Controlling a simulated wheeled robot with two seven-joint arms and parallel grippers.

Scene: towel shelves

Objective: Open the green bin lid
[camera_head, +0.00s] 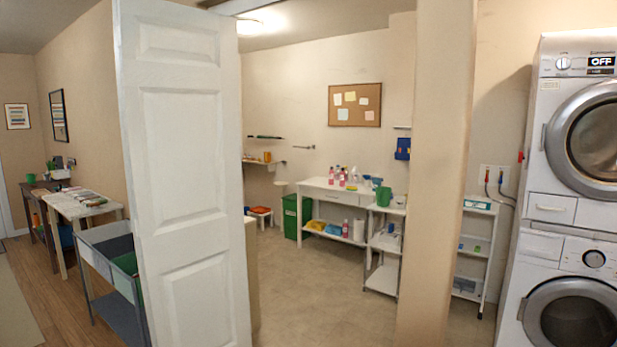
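A green bin (291,217) stands on the floor in the room beyond the doorway, at the left end of a white table. It is small in the view, and I cannot tell how its lid sits. Neither of my grippers shows in the head view.
An open white door (185,170) stands close on the left, and a wall post (437,180) on the right, with clear floor (325,285) between them. The white table (322,190) carries bottles. A white cart (383,276) stands at its right. Stacked washing machines (575,235) stand far right.

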